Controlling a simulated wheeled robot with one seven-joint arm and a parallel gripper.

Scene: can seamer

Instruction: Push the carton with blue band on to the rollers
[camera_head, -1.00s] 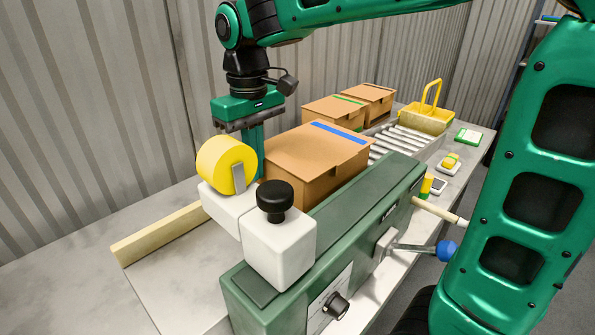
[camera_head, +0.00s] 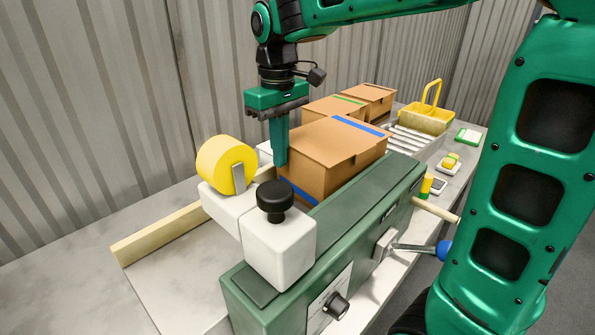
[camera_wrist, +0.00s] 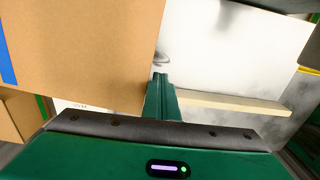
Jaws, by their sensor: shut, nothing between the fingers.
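The carton with the blue band (camera_head: 330,162) is a brown box on the machine bed. Blue tape shows on its top at the far edge and low on its near end. The rollers (camera_head: 412,140) lie beyond its far end, partly hidden by it. My gripper (camera_head: 280,160) is shut and empty, pointing down at the carton's near left end. It looks to be touching or very close to it. In the wrist view the carton (camera_wrist: 85,50) fills the upper left, beside my shut fingers (camera_wrist: 160,95).
A yellow tape roll (camera_head: 226,165) and a white block with a black knob (camera_head: 276,200) stand at the near end. Two more cartons, one with a green band (camera_head: 333,108), stand behind. A yellow basket (camera_head: 427,115) is past the rollers. A wooden rail (camera_head: 160,234) lies at left.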

